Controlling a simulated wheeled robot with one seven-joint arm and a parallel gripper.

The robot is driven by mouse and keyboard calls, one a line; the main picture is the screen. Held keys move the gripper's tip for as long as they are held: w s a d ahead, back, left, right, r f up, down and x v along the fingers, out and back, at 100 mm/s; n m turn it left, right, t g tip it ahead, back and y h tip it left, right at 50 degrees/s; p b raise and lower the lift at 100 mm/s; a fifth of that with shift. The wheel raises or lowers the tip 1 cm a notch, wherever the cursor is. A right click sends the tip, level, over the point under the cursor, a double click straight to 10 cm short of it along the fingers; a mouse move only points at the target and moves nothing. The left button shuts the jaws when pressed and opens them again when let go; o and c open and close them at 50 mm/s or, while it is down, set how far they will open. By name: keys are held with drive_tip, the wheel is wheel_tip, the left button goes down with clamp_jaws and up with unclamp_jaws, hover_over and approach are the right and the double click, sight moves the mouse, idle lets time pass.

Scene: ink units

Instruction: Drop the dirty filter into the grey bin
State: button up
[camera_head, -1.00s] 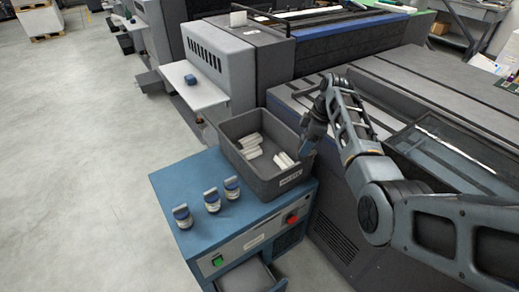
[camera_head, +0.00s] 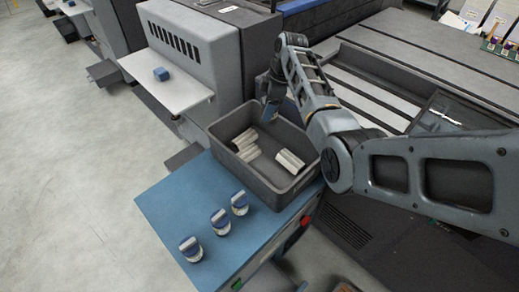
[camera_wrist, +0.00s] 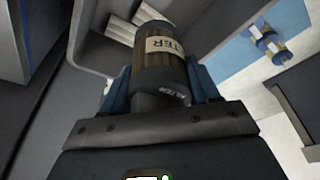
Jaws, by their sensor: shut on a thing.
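My gripper (camera_wrist: 162,88) is shut on the dirty filter (camera_wrist: 160,58), a dark brown cylinder with a pale label reading partly "TER" in the wrist view. In the head view my gripper (camera_head: 271,108) is low at the back edge of the grey bin (camera_head: 243,177), and the filter is hard to make out there. The bin is an open grey box on the blue cabinet, with several pale used filters (camera_head: 288,161) lying inside. In the wrist view, pale filters (camera_wrist: 125,28) lie beyond the held one. I cannot tell whether the held filter is inside the rim.
Three blue-capped filters (camera_head: 220,221) stand on the blue cabinet top (camera_head: 178,205), left of the bin. The printing press (camera_head: 400,70) fills the right side.

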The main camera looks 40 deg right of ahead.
drive_tip(key=shift+f+b, duration=2.4)
drive_tip(key=shift+f, duration=0.55)
drive_tip(key=o, duration=1.2)
drive_tip(key=shift+v, duration=3.95)
drive_tip(key=shift+s, duration=0.1)
